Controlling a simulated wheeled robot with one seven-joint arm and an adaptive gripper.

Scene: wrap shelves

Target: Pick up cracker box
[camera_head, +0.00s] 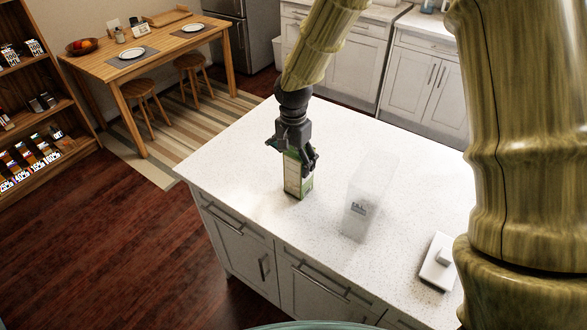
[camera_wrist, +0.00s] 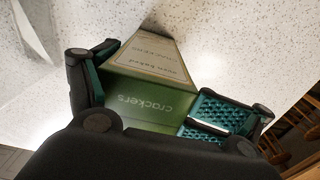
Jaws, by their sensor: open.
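The cracker box (camera_head: 297,177) is green and cream and stands upright on the white speckled counter (camera_head: 236,160) in the head view. My gripper (camera_head: 295,158) is above it, pointing down, with its fingers around the top of the box. In the wrist view the box (camera_wrist: 150,90) lies between the open fingers of my gripper (camera_wrist: 160,92), with the word "crackers" on its green top. The left finger is close to the box's left edge, and the right finger pad is beside its right edge. I cannot tell whether either finger touches the box.
A clear plastic container (camera_head: 364,204) stands on the counter right of the box. A white dish with a lid (camera_head: 439,262) is farther right. The counter left of the box is clear. A wooden table (camera_head: 150,55) and shelves (camera_head: 35,100) are beyond.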

